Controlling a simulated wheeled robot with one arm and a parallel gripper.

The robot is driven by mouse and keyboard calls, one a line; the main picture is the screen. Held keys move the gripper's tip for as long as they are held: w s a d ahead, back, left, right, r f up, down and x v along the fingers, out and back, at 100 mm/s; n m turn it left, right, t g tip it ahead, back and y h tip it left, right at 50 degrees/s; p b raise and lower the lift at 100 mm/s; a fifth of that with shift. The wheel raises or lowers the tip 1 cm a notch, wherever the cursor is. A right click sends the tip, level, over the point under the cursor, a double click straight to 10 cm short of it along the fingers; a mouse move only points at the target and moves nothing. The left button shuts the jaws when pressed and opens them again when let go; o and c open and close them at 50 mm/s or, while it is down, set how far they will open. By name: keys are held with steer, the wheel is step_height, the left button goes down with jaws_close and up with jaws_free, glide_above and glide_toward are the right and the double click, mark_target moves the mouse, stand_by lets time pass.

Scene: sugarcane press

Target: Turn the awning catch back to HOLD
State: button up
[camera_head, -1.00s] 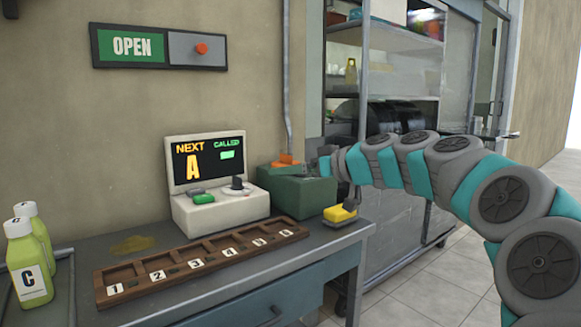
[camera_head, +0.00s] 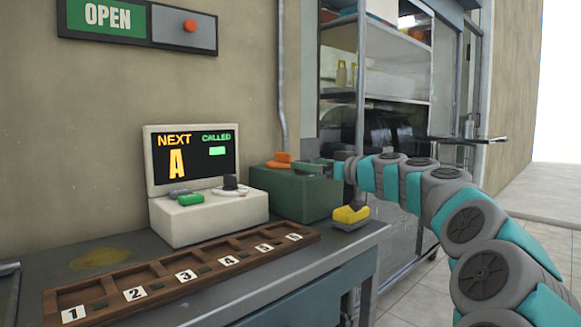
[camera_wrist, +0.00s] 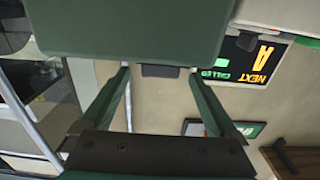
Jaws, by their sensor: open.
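My gripper (camera_head: 306,166) is above the green box (camera_head: 300,194) at the back right of the counter, just right of an orange piece (camera_head: 281,161) on its top. In the wrist view my gripper (camera_wrist: 160,76) has its two dark green fingers apart, with a small dark block (camera_wrist: 160,71) seen between their tips. I cannot tell whether they touch it. A large green surface fills the top of that view. I cannot make out which part is the awning catch, and no HOLD marking is readable.
Left of the green box stands a white console (camera_head: 206,216) with a screen reading NEXT A. A wooden numbered tray (camera_head: 120,308) lies in front. A yellow-topped device (camera_head: 350,216) sits near the counter's right edge. An OPEN sign (camera_head: 101,15) hangs above; glass-fronted shelves stand behind right.

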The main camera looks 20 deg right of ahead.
steer(key=x, duration=0.6)
steer(key=shift+w+a+p, duration=0.15)
steer(key=shift+w+p, duration=0.2)
steer(key=c, duration=1.4)
